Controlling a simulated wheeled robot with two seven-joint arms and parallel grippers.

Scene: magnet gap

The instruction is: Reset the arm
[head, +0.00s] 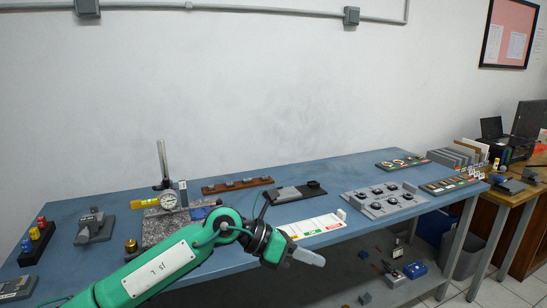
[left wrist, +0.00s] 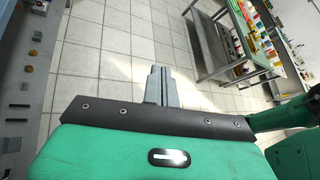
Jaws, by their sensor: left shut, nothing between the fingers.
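My left gripper (head: 308,257) shows in the head view at the end of the green arm, over the front edge of the blue-topped bench (head: 120,204). Its grey fingers are shut with nothing between them. In the left wrist view the closed fingers (left wrist: 160,85) point out over the tiled floor, apart from any object. My right gripper is in neither view.
On the bench stand a dial gauge stand (head: 163,165), a grey block with knobs (head: 383,200), a white card (head: 315,226) and a wooden strip (head: 237,185). A wooden desk (head: 520,190) is at right. The left wrist view shows open tiled floor (left wrist: 110,50).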

